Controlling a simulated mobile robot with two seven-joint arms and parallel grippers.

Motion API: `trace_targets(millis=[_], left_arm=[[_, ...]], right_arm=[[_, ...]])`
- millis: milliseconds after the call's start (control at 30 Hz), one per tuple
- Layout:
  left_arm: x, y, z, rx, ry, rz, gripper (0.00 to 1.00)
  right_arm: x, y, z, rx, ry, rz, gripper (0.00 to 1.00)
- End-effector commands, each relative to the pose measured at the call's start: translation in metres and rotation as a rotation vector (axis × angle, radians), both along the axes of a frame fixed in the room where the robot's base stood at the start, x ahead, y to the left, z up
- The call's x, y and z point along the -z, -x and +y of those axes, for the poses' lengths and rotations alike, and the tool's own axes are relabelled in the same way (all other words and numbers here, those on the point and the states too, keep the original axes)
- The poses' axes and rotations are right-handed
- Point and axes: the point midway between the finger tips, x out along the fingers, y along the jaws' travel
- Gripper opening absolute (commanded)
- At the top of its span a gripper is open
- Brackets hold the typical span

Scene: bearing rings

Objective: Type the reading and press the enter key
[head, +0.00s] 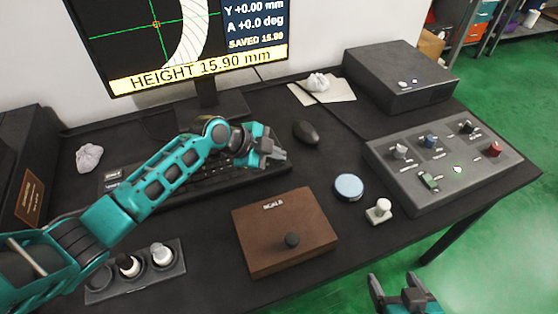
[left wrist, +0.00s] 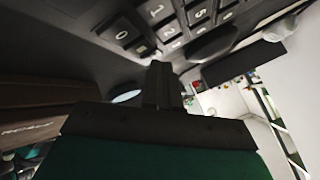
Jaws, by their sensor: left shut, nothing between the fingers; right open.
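The monitor (head: 185,45) at the back reads HEIGHT 15.90 mm in a yellow bar, with SAVED 15.90 above it. The black keyboard (head: 205,184) lies below the monitor, partly hidden by my left arm. My left gripper (head: 281,154) is shut and empty over the keyboard's right end. In the left wrist view its closed fingertips (left wrist: 160,70) point at the number keys, close to a key marked 0 (left wrist: 122,35); I cannot tell whether they touch. The enter key cannot be made out. My right gripper (head: 404,286) is open and empty beyond the table's front edge.
A black mouse (head: 306,132) lies right of the keyboard. A brown box (head: 283,236), a blue-topped disc (head: 348,187) and a white-knobbed piece (head: 379,209) stand in front. A grey control panel (head: 440,168) is at right. A bottle holder (head: 139,280) is front left.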

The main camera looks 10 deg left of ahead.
Motion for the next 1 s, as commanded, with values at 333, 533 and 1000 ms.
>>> trace_targets(millis=[333, 533, 1000], left_arm=[[0.002, 0.0, 0.0, 0.001, -0.001, 0.002, 0.0], [-0.005, 0.0, 0.001, 0.0, -0.002, 0.002, 0.0], [-0.013, 0.0, 0.001, 0.0, -0.001, 0.001, 0.0]], right_arm=[[0.001, 0.0, 0.0, 0.0, 0.0, 0.001, 0.78], [-0.004, 0.0, 0.0, -0.001, 0.0, 0.001, 0.78], [-0.01, 0.0, 0.0, 0.0, 0.0, 0.001, 0.78]])
